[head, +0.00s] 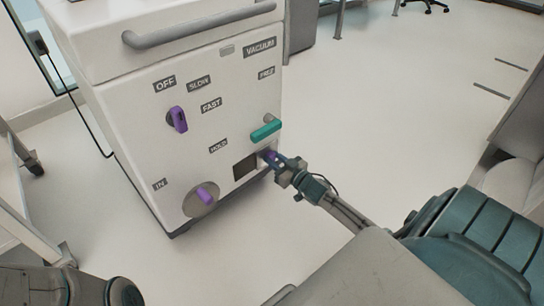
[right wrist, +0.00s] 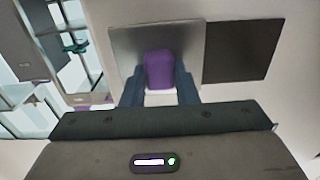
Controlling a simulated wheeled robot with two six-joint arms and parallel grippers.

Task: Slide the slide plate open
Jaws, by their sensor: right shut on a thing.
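The slide plate is a grey metal square (right wrist: 128,42) with a purple knob (right wrist: 159,70), seen in the right wrist view. In the head view its purple knob (head: 270,155) shows low on the front of a white machine (head: 130,140). A dark square opening (head: 245,167) lies bare just left of the plate in the head view; it also shows in the right wrist view (right wrist: 242,50). My right gripper (head: 275,160) is shut on the purple knob, one blue finger on each side. The gripper partly hides the plate in the head view. My left gripper is not in view.
Above the opening is a teal handle (head: 265,131). Farther left are a purple knob (head: 178,119) and a round dial with a purple grip (head: 203,196). A grey bar handle (head: 200,25) crosses the machine's top front. The floor (head: 390,90) to the right is clear.

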